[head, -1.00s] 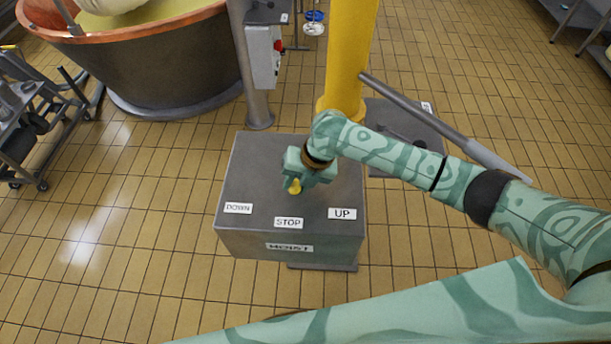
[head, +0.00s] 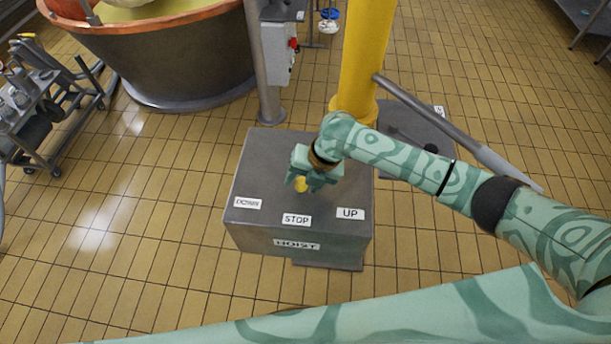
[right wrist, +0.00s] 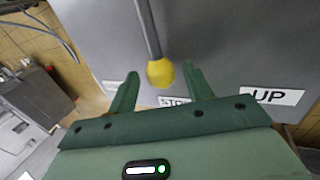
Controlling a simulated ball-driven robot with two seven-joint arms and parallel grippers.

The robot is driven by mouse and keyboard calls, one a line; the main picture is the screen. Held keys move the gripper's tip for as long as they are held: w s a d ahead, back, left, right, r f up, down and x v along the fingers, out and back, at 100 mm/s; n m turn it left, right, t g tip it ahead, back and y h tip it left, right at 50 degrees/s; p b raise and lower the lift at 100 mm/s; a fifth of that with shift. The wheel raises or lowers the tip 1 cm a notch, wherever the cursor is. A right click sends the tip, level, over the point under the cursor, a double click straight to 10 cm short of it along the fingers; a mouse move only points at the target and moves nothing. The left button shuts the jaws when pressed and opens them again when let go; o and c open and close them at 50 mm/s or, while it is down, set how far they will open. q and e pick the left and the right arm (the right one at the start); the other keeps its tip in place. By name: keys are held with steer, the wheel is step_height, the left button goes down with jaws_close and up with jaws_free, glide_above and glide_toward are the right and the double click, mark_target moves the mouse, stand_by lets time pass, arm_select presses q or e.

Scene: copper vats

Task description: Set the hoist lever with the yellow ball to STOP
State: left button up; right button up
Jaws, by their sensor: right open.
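The hoist lever's yellow ball (head: 301,185) shows just under my right gripper (head: 303,181) in the head view, on the side of the STOP label (head: 297,220). In the right wrist view the yellow ball (right wrist: 160,73) sits between the tips of my open right gripper (right wrist: 160,72), with a gap at the left finger. The grey lever rod (right wrist: 147,28) runs up from the ball. My left gripper is not in view.
The grey hoist box (head: 250,180) also bears a DOWN label (head: 248,203) at left and an UP label (head: 350,214) at right. A yellow post (head: 362,60) stands behind it. A copper-rimmed vat (head: 180,60) and a wheeled cart (head: 50,110) are at left.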

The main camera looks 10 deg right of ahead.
steer(key=p+v, duration=0.2)
steer(key=v, duration=1.4)
steer(key=shift+p, duration=0.3)
steer(key=shift+r, duration=0.1)
